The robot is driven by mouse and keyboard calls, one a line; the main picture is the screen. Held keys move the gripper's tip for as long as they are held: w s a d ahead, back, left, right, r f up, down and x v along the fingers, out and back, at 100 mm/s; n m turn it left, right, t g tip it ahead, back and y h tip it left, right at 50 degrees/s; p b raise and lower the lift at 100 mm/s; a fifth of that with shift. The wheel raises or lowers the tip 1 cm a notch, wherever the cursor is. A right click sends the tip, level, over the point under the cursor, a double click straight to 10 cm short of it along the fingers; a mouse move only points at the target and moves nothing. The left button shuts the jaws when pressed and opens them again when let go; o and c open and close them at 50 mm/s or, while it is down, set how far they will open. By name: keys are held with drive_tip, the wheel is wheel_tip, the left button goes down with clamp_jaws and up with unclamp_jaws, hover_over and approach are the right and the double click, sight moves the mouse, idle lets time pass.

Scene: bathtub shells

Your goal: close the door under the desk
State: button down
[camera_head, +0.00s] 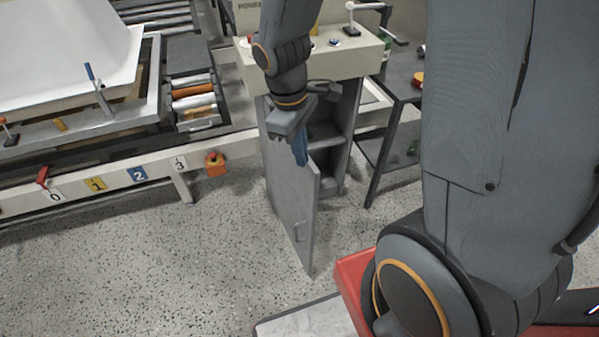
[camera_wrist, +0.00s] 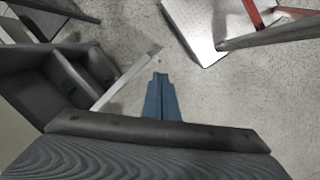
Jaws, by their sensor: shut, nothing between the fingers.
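The door (camera_head: 292,200) under the desk is a grey panel standing open, swung out toward me from the cabinet (camera_head: 328,137). The desk (camera_head: 345,55) is a cream control console on top of this cabinet. My gripper (camera_head: 300,152) has blue fingers and is shut and empty at the door's top edge; I cannot tell whether it touches. In the wrist view the shut fingers (camera_wrist: 160,98) point at the floor, just right of the door's thin top edge (camera_wrist: 125,80). The cabinet's shelved inside (camera_wrist: 75,75) shows at the left.
A conveyor frame with numbered tags (camera_head: 137,175) and a white tub shell (camera_head: 65,45) stands at the left. An orange box with a red button (camera_head: 215,164) hangs on it. A dark shelf table (camera_head: 395,125) stands right of the cabinet. Speckled floor (camera_head: 160,260) is clear in front.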

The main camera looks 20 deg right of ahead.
drive_tip(key=w+a+f+n+h+p, duration=0.1)
drive_tip(key=w+a+f+n+p, duration=0.25)
drive_tip(key=a+n, duration=0.45)
drive_tip(key=w+d+f+n+p, duration=0.1)
drive_tip(key=d+f+n+p, duration=0.1)
drive_tip(key=d+f, duration=0.7)
drive_tip(key=shift+w+f, duration=0.2)
drive_tip(key=shift+w, duration=0.1)
